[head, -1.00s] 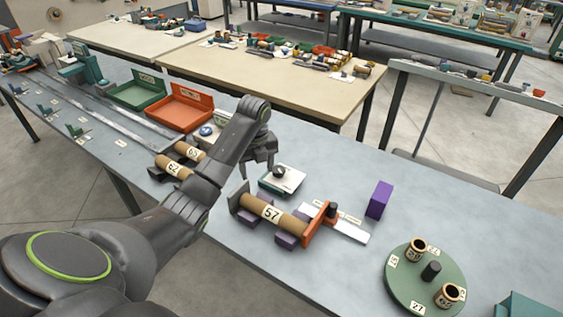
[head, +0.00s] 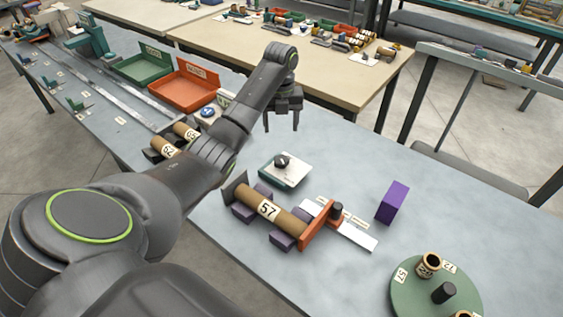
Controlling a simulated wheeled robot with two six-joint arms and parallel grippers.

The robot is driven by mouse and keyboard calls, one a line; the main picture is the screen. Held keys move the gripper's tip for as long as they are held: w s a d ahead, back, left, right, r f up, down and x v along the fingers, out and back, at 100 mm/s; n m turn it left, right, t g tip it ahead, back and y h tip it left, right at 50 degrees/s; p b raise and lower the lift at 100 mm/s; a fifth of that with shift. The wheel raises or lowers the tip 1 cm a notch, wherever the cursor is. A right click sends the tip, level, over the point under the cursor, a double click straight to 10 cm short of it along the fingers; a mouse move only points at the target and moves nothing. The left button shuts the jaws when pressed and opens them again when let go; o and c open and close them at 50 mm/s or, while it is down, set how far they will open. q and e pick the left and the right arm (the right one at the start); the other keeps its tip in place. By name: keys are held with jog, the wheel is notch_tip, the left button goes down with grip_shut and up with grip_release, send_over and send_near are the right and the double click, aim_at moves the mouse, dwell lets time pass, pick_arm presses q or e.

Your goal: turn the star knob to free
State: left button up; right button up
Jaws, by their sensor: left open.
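A black knob (head: 336,210) stands on the orange end plate (head: 318,226) of a holder, beside a pale slide bar with small labels too small to read. A second dark, lobed knob (head: 282,161) sits on a white-topped green block (head: 287,173) behind the holder. I cannot tell for sure which is the star knob, nor its setting. A brown tube marked 57 (head: 284,219) lies in the holder on purple supports. My left gripper (head: 282,128) is open and empty, fingers pointing down, beyond the white-topped block and apart from both knobs. My right gripper is out of view.
A purple block (head: 393,203) stands right of the holder. A green turntable (head: 410,293) with small spools is at lower right. Green (head: 143,67) and orange (head: 184,92) trays and more brown tubes (head: 166,147) are to the left. The tabletop at right centre is clear.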

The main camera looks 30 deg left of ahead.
pick_arm(q)
send_over(281, 159)
notch_tip(281, 159, down, 6)
jog(key=shift+f, duration=0.15)
notch_tip(281, 159, down, 7)
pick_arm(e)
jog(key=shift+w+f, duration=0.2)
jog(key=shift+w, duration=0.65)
